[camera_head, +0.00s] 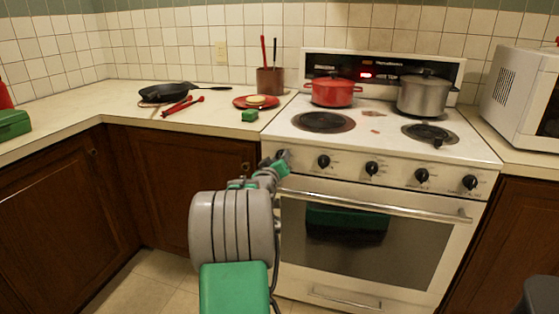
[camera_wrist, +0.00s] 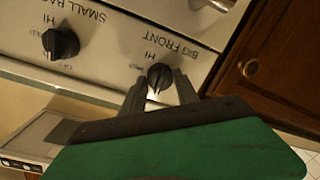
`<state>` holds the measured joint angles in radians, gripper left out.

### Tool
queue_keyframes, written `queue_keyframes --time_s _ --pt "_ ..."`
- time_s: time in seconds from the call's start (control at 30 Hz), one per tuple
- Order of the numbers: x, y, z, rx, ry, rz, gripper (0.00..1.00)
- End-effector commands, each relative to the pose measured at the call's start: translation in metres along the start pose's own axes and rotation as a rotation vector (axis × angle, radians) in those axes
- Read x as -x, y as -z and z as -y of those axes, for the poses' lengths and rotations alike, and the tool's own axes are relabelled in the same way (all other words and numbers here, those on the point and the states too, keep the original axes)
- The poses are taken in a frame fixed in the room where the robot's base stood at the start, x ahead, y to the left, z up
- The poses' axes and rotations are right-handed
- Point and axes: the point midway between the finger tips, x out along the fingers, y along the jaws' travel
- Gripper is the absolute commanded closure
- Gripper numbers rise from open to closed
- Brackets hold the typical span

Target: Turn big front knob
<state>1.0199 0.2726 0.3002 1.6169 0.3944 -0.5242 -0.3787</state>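The big front knob (camera_wrist: 159,76) is a black dial on the white stove front, labelled "BIG FRONT" upside down in the wrist view. My gripper (camera_wrist: 159,84) reaches it with its two grey fingers apart, one at each side of the knob. I cannot tell whether either finger touches it. In the head view my gripper (camera_head: 281,158) is at the left end of the stove's knob row and hides most of this knob. The small back knob (camera_wrist: 61,43) stands beside it in the wrist view, with a clear gap.
More black knobs (camera_head: 371,168) run to the right above the oven handle (camera_head: 375,202). A red pot (camera_head: 332,92) and a steel pot (camera_head: 426,94) sit on the back of the stove. A wooden cabinet (camera_wrist: 262,63) borders the stove in the wrist view.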

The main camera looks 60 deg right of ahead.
Motion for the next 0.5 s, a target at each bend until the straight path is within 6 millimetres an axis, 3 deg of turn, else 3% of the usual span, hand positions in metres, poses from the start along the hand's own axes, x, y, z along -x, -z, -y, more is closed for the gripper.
queue_keyframes --time_s 0.23,0.5 --pt "0.0 0.0001 -0.0001 -0.001 0.0 0.0 0.43" --pt "0.0013 0.0002 0.0 -0.001 0.0 0.0 0.42"
